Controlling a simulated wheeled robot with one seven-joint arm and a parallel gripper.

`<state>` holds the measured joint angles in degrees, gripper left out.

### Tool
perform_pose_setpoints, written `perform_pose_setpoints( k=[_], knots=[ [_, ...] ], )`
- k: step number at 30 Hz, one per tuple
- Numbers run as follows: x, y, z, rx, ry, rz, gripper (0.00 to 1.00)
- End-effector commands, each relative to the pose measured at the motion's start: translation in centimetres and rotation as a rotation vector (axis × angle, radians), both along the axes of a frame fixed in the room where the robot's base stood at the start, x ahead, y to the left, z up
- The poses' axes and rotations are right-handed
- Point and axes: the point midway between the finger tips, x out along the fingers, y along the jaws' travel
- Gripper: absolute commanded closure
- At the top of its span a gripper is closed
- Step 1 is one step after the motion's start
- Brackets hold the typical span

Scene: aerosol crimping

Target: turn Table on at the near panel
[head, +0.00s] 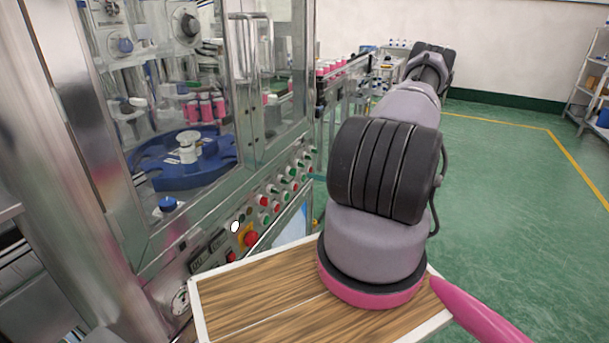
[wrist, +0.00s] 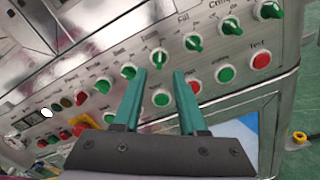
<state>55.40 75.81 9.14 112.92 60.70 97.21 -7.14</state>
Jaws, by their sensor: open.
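The near panel (wrist: 120,110) is a brushed-metal sloped face with a row of green selector switches and round buttons below them. My gripper (wrist: 160,74) is open and empty, its two green fingers pointing at the panel. One green selector switch (wrist: 158,58) shows just beyond and between the fingertips, its handle nearly upright; I cannot tell if they touch. Another switch (wrist: 128,72) is left of the left finger. The label reading Table is too blurred to pick out. In the head view the panel (head: 270,207) is left of my arm, and my gripper is hidden.
A red mushroom button on a yellow base (wrist: 84,124) is left of my gripper. A green button (wrist: 162,99) and a red one (wrist: 195,87) are close to the fingers. Behind glass stands a blue rotary table (head: 165,172). Green floor (head: 510,190) is open at right.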

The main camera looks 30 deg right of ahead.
Motion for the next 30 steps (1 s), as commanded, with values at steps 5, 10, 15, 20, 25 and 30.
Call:
perform_pose_setpoints(
  k=[5,10,15,20,25,30],
  knots=[
    [-2.3,-1.9,0.0,-0.001,0.000,-0.002,0.59],
    [-3.2,-2.5,0.0,-0.001,-0.001,0.000,0.59],
    [-3.3,-2.6,0.0,0.000,-0.001,-0.001,0.59],
    [-3.3,-2.6,0.0,0.000,-0.001,-0.001,0.59],
    [-3.3,-2.6,0.0,0.000,-0.001,-0.001,0.59],
    [-2.7,-2.0,1.7,-0.046,-0.017,0.053,0.59]
  ],
)
